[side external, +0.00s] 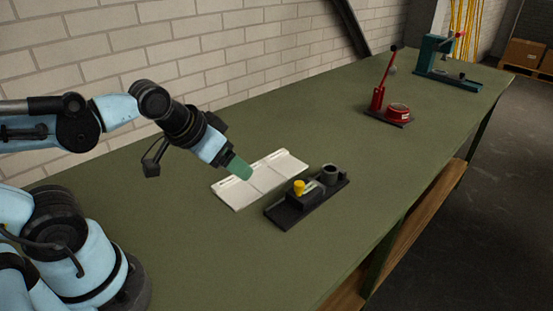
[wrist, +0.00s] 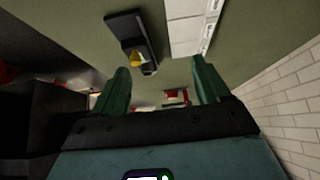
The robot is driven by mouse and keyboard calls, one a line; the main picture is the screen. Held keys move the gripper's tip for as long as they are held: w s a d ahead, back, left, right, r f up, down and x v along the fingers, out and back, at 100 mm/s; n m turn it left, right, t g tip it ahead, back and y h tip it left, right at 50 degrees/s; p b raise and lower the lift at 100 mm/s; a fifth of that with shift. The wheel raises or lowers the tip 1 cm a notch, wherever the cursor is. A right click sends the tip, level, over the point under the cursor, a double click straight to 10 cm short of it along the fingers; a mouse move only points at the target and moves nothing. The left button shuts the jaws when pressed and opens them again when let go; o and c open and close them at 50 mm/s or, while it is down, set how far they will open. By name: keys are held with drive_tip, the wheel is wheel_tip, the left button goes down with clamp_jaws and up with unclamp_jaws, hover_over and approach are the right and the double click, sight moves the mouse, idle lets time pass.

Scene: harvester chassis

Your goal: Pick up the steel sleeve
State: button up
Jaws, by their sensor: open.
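A grey hollow cylinder (side external: 331,174), which looks like the steel sleeve, stands upright at the far right end of a black tray (side external: 283,219). In the wrist view, a small grey shape beside the yellow piece (wrist: 137,59) may be the sleeve, but it is too small to be sure.
On the black tray, a yellow knob (side external: 299,187) sits on a dark block left of the sleeve. The white sheet (side external: 260,178) lies behind the tray. A red press (side external: 378,100) and a teal press (side external: 437,58) stand farther back.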

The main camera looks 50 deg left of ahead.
drive_tip(key=w+d+f+t, duration=0.1)
drive_tip(key=w+d, duration=0.1)
drive_tip(key=w, duration=0.2)
drive_tip(key=w+d+f+t, duration=0.2)
drive_tip(key=w, duration=0.2)
drive_tip(key=w+d+f+t, duration=0.1)
drive_tip(key=w+d, duration=0.1)
drive_tip(key=w, duration=0.2)
drive_tip(key=shift+w+f+t, duration=0.2)
drive_tip(key=shift+w+t, duration=0.1)
drive_tip(key=shift+w, duration=0.1)
drive_tip(key=shift+w+d+f, duration=0.3)
drive_tip(key=shift+d+f, duration=0.05)
drive_tip(key=shift+d, duration=0.15)
approach(330, 169)
drive_tip(key=x, duration=0.3)
drive_tip(key=shift+w+d, duration=0.2)
drive_tip(key=shift+a+x, duration=0.15)
drive_tip(key=shift+x, duration=1.2)
drive_tip(key=shift+a+x, duration=0.1)
drive_tip(key=shift+x, duration=1.25)
drive_tip(key=shift+f, duration=0.1)
clamp_jaws()
